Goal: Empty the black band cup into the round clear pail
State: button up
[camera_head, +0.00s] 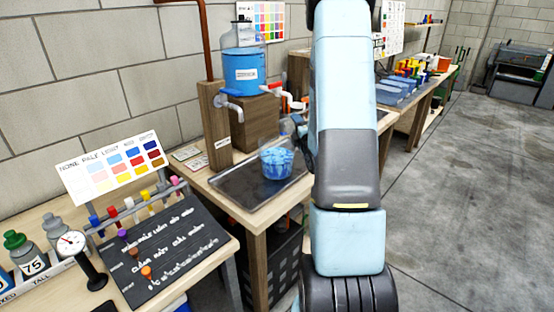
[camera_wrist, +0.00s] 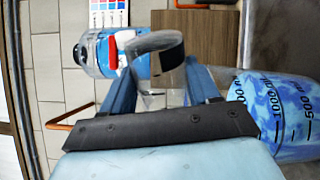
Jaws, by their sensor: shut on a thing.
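The clear cup with a black band (camera_wrist: 158,58) is between the two blue fingers of my gripper (camera_wrist: 160,82), which is shut on it. It looks tilted, and I see no contents in its visible part. In the head view, a clear cup shape (camera_head: 289,126) shows beside my arm, just above the pail; my arm hides most of the gripper. The round clear pail (camera_head: 276,162) stands on a dark tray and holds blue matter. In the wrist view the pail (camera_wrist: 272,115) is at the right, with black volume marks, including 1000 and 500.
The dark tray (camera_head: 238,192) lies on a wooden bench. Behind it is a blue tank (camera_head: 240,73) with taps and a wooden post (camera_head: 215,128). At left are a colour chart (camera_head: 115,165), a black board (camera_head: 165,258) and bottles. Open floor lies at right.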

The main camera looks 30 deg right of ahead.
aim_at(289, 121)
jog(key=shift+a+r+n, duration=0.25)
jog(key=shift+r+n, duration=0.05)
jog(key=shift+n, duration=0.4)
jog(key=shift+a+r+n, duration=0.2)
jog(key=shift+r+n, duration=0.05)
jog(key=shift+n, duration=0.45)
dwell(0.6)
jog(key=shift+w+a+r+n+y, duration=0.1)
jog(key=shift+a+r+n, duration=0.2)
jog(key=shift+n, duration=0.35)
jog(key=shift+w+a+r+n+y, duration=0.1)
jog(key=shift+a+n, duration=0.25)
jog(key=shift+n, duration=0.35)
jog(key=shift+w+a+r+n+y, duration=0.1)
jog(key=shift+a+r+n, duration=0.2)
jog(key=shift+n, duration=0.35)
dwell(1.1)
jog(key=shift+s+f, duration=0.1)
dwell(0.7)
jog(key=shift+s+d+f+m, duration=0.15)
jog(key=shift+d+m, duration=0.15)
jog(key=shift+m, duration=0.3)
jog(key=shift+w+d+f+m, duration=0.15)
jog(key=shift+d+m, duration=0.15)
jog(key=shift+m, duration=0.3)
jog(key=shift+s+d+f+m, duration=0.1)
jog(key=shift+d+f+m, duration=0.2)
jog(key=shift+m, duration=0.7)
jog(key=shift+f, duration=0.1)
